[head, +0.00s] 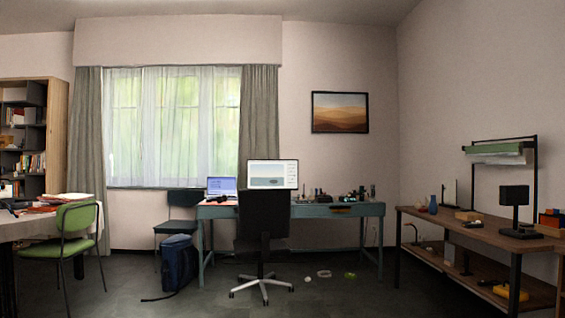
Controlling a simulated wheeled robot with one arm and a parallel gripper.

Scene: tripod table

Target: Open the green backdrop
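My gripper is not in view.
A black office chair (264,226) stands at the teal desk (330,210). A green chair (72,240) and blue backpack (180,264) are left. Small items (324,274) lie on the floor.

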